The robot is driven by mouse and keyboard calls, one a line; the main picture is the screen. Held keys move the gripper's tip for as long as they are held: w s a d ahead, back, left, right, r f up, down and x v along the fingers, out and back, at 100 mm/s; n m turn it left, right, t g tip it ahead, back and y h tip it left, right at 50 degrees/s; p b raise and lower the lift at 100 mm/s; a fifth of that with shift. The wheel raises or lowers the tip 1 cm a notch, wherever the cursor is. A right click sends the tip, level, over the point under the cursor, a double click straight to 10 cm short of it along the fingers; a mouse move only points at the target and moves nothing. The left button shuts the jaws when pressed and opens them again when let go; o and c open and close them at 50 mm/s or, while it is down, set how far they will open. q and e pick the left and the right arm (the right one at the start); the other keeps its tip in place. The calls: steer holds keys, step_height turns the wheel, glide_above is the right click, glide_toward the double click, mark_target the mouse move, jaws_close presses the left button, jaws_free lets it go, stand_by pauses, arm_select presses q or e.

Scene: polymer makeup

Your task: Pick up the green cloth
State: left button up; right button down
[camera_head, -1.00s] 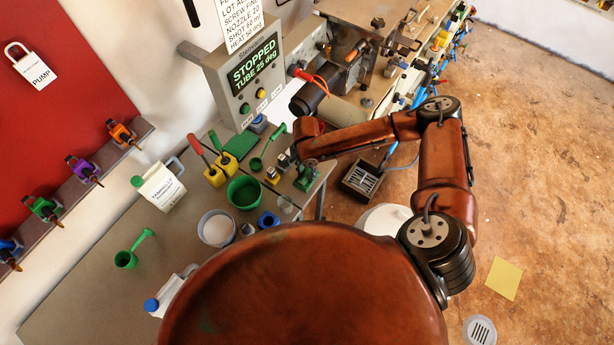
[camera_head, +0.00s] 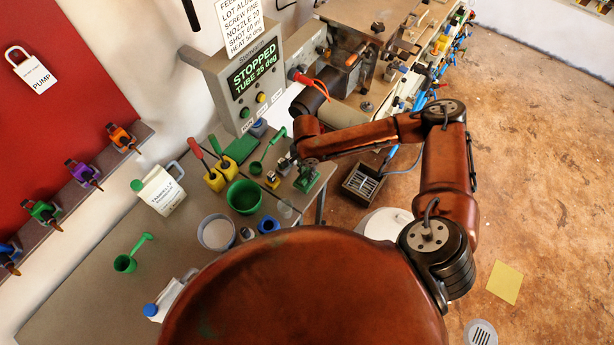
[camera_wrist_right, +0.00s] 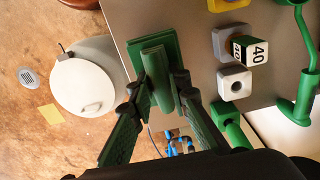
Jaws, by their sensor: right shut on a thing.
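The green cloth (camera_wrist_right: 144,57) shows in the right wrist view as a flat green square with a raised folded ridge, at the edge of the grey bench. My right gripper (camera_wrist_right: 159,86) is shut on the raised ridge, its two dark green fingers on either side of it. In the head view the cloth (camera_head: 309,183) lies at the bench's right corner, partly hidden under my right gripper (camera_head: 303,165). I cannot tell whether the cloth is clear of the bench. My left gripper is not in view.
A green tub (camera_head: 244,196), white bucket (camera_head: 216,233) and yellow-based tools (camera_head: 214,181) crowd the bench. A white lidded bin (camera_wrist_right: 82,88) stands below its edge.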

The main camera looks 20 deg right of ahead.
steer(key=s+a+r+p, duration=0.2)
steer(key=s+r+p, duration=0.1)
steer(key=s+r, duration=0.7)
steer(key=shift+s+r, duration=0.4)
steer(key=shift+s, duration=1.5)
steer(key=c, duration=2.3)
jaws_free()
jaws_close()
